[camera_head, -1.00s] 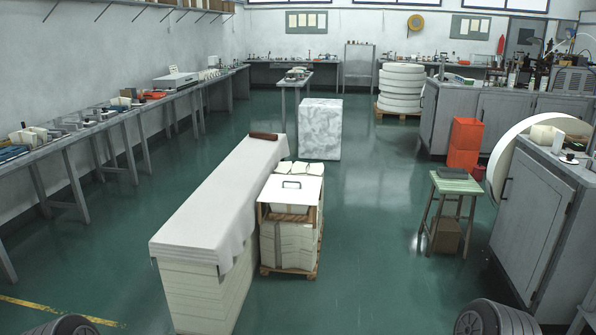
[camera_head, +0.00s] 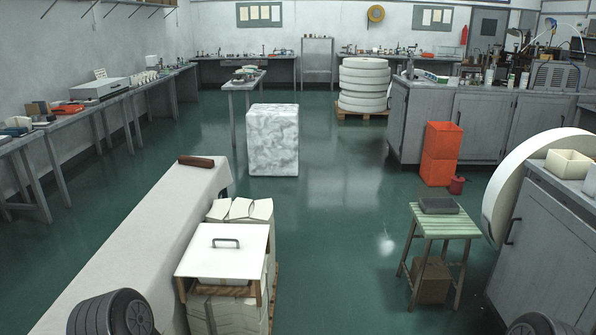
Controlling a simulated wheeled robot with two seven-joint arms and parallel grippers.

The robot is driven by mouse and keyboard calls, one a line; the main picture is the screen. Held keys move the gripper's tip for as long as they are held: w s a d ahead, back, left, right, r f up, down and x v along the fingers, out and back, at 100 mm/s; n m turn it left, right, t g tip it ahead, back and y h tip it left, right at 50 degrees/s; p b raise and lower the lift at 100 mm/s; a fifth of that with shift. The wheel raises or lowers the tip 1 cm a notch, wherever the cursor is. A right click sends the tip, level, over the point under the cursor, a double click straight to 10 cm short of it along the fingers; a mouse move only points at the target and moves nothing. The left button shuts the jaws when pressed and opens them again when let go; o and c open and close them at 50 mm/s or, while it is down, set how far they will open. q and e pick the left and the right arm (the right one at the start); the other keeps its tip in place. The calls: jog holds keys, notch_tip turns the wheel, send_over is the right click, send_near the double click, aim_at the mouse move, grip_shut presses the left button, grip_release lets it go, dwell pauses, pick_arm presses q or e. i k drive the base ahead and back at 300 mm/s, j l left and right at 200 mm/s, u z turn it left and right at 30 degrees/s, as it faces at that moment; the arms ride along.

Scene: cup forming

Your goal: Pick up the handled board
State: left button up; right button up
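The handled board is a flat white panel (camera_head: 220,262) with a dark bar handle (camera_head: 226,242) on its top. It lies on a wooden-framed stack of pale blocks at the lower middle, right of the long cloth-covered table. The board is clear of any gripper. Dark rounded parts of my own arms show at the bottom left and bottom right edges. The fingers of my left and right grippers are not in view.
The long white-covered table (camera_head: 140,240) with a brown roller (camera_head: 196,161) borders the stack on the left. A marbled block (camera_head: 273,140) stands beyond. A green stool (camera_head: 443,222) and grey cabinet (camera_head: 545,255) are at right. Green floor (camera_head: 335,255) between is clear.

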aim_at(237, 251)
jog(key=i+j, duration=0.1)
jog(key=i, duration=2)
jog(key=l+z, duration=0.05)
jog(key=l, duration=0.05)
